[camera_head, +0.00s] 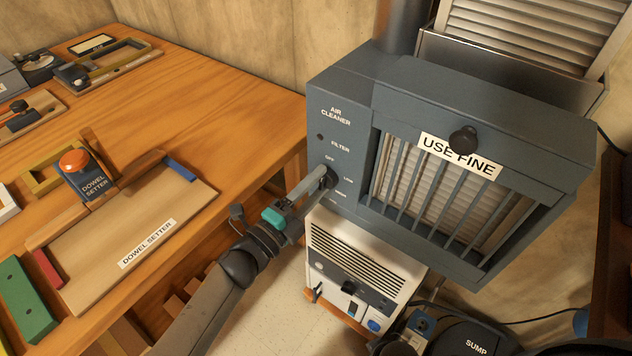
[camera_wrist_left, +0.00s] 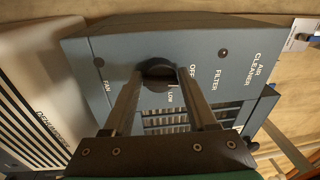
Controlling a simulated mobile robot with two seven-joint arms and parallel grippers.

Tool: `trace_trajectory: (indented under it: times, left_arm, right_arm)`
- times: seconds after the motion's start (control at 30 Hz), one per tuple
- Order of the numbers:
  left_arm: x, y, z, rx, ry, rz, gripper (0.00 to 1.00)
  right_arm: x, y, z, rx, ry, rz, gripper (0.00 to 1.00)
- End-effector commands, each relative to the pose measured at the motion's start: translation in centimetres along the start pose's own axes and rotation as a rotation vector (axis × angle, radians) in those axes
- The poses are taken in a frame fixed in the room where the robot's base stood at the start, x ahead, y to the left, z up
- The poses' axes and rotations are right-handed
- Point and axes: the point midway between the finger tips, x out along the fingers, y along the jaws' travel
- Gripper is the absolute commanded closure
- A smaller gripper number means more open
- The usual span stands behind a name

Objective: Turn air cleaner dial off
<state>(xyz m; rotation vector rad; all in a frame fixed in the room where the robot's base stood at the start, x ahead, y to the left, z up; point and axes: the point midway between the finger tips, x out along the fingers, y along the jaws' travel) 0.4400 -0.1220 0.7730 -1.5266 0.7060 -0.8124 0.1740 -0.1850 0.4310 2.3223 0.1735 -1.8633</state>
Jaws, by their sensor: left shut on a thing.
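The blue-grey air cleaner (camera_head: 348,118) hangs at the upper right in the head view, with a filter grille labelled "USE FINE". Its black dial (camera_head: 331,178) is on the left panel, beside printed "OFF" and "LOW" labels. My left gripper (camera_head: 322,178) reaches it from the lower left and is shut on the dial. In the left wrist view the two fingers hold the dial (camera_wrist_left: 158,72) from both sides, with "OFF" and "LOW" printed to its right. I cannot tell the dial's exact setting. My right gripper is not in view.
A white dehumidifier (camera_head: 355,262) stands below the air cleaner. A wooden bench (camera_head: 215,85) with a dowel setter board (camera_head: 130,245) lies to the left. A black sump unit (camera_head: 465,335) sits at the bottom right. A black knob (camera_head: 463,139) sticks out from the filter label.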

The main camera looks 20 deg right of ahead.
Motion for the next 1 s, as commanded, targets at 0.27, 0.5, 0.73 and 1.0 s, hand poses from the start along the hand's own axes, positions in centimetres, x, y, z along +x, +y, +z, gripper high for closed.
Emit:
trace_trajectory:
  times: [0.27, 0.5, 0.73, 1.0]
  left_arm:
    - [-0.2, 0.5, 0.0, -0.120, -0.014, 0.002, 0.98]
    - [-0.2, 0.5, -0.1, -0.157, -0.017, 0.001, 0.98]
    - [-0.2, 0.6, -0.1, -0.162, -0.018, 0.001, 0.98]
    - [-0.2, 0.6, -0.1, -0.160, -0.017, 0.001, 0.29]
  right_arm:
    - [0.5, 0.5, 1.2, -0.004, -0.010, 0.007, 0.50]
    - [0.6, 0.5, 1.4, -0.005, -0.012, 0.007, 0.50]
    - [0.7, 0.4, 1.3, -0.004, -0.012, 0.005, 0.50]
    - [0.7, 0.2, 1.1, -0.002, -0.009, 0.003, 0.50]
